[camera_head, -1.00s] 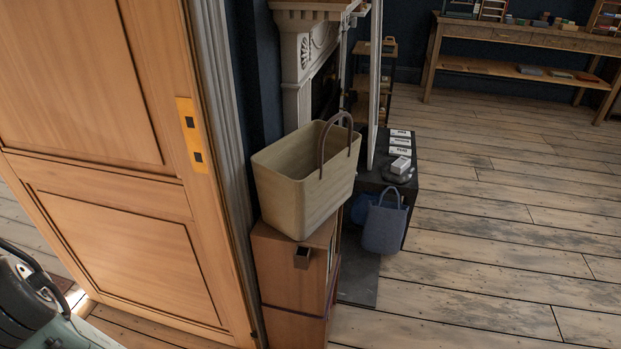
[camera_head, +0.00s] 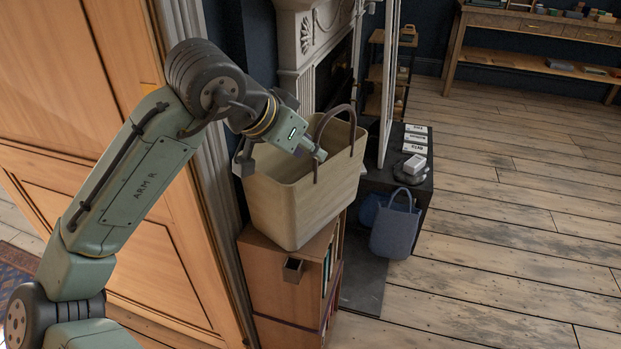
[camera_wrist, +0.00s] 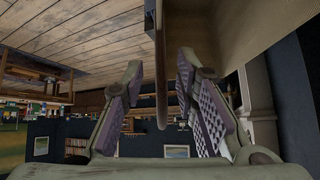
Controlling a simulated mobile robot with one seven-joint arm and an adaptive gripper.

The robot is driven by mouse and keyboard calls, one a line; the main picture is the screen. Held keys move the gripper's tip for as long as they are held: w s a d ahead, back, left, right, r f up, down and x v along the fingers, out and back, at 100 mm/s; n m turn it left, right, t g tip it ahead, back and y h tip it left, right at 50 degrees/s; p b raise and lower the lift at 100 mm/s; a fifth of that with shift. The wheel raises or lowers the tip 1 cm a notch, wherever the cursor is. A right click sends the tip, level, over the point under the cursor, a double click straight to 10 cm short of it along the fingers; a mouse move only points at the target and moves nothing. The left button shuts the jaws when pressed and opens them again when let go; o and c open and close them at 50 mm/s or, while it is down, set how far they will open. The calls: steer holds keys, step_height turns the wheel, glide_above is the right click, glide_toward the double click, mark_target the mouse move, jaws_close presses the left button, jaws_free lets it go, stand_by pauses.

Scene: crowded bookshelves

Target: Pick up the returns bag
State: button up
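A beige bag (camera_head: 305,195) with a stiff brown handle (camera_head: 318,130) stands upright on a wooden cabinet (camera_head: 285,270). My gripper (camera_head: 316,156) is over the bag's opening, beside the handle. In the wrist view my gripper (camera_wrist: 160,66) is open, with the handle (camera_wrist: 160,85) showing as a dark bar between the two fingers. I cannot tell whether either finger touches it. The bag's wall (camera_wrist: 270,25) fills the upper right there. A smaller blue bag (camera_head: 396,228) with two handles is lower down behind the cabinet. Neither bag carries a readable label.
A wooden door (camera_head: 110,130) stands close on the left, behind my arm. A fireplace surround (camera_head: 297,45) is behind the beige bag. The plank floor (camera_head: 510,220) on the right is clear.

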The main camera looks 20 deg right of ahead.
mark_target(327, 162)
steer(key=p+x, duration=0.1)
steer(key=x, duration=0.7)
steer(key=shift+d+f, duration=0.2)
steer(key=shift+f, duration=0.15)
steer(key=shift+c, duration=0.4)
jaws_close()
steer(key=shift+r, duration=0.1)
